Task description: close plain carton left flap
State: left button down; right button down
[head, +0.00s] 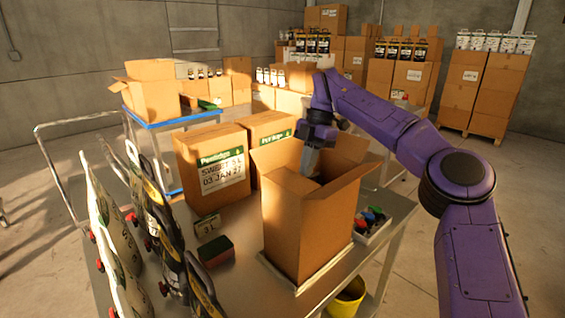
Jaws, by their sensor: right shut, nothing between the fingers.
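The plain carton (295,228) stands upright on the metal table, its top open. Its left flap (277,157) is raised at the left side of the opening. A right flap (356,180) sticks out and up on the other side. My right gripper (309,168) is shut and empty, pointing down at the opening between the flaps. Its tips are close to the left flap; I cannot tell whether they touch it. My left gripper is not in view.
Two labelled cartons (212,163) stand behind left. Several printed bags (160,215) line the table's left edge. A small dark red-and-green block (215,251) and a tray of coloured items (371,222) flank the carton. A yellow bucket (346,299) is below.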

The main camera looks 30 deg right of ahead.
jog(key=d+r+p, duration=0.6)
jog(key=r+p, duration=0.4)
jog(key=shift+w+d, duration=0.4)
jog(key=shift+w, duration=0.05)
